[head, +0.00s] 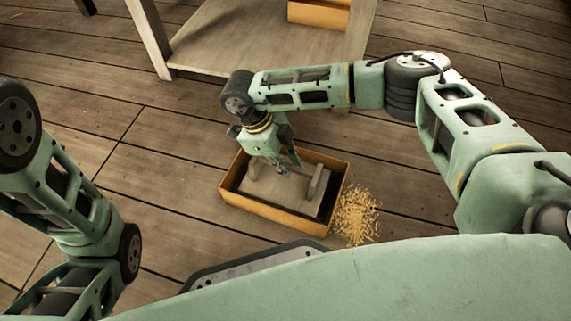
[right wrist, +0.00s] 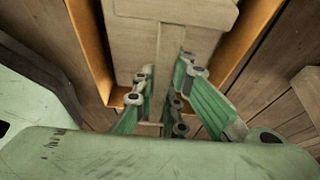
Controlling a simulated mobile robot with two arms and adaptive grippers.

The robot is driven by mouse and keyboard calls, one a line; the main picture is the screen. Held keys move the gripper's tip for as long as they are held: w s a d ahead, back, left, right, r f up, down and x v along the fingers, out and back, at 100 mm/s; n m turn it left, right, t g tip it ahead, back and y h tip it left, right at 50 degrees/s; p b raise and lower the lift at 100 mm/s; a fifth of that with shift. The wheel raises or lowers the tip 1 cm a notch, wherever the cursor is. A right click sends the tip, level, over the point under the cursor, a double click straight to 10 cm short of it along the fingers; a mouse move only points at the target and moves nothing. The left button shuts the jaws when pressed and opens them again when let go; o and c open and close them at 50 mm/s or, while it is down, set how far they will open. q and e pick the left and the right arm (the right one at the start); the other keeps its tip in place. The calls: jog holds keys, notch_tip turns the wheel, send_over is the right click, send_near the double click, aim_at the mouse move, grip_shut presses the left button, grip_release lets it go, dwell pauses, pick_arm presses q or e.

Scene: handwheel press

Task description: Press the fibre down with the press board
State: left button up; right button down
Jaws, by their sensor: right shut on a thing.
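The press board (head: 277,192) is a pale grey-brown wooden plate with a raised handle part, lying inside an open orange-brown wooden box (head: 268,223). The box stands on the plank floor. My right gripper (head: 285,165) reaches down into the box from above and is shut on the press board's handle. In the right wrist view the board (right wrist: 135,62) lies between the box walls, with the handle between my green fingers (right wrist: 165,84). Loose yellow fibre (head: 357,216) is heaped on the floor against the right side of the box. Any fibre under the board is hidden. My left gripper is not in view.
A wooden table or shelf (head: 225,40) stands behind the box, with another orange-brown box (head: 318,14) on it. The plank floor (head: 165,190) left of the box is clear.

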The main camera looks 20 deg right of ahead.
aim_at(290, 182)
jog(key=shift+f+b, duration=1.25)
jog(key=shift+f, duration=1)
dwell(1.6)
notch_tip(290, 182, up, 12)
jog(key=p, duration=1)
jog(key=shift+f, duration=0.1)
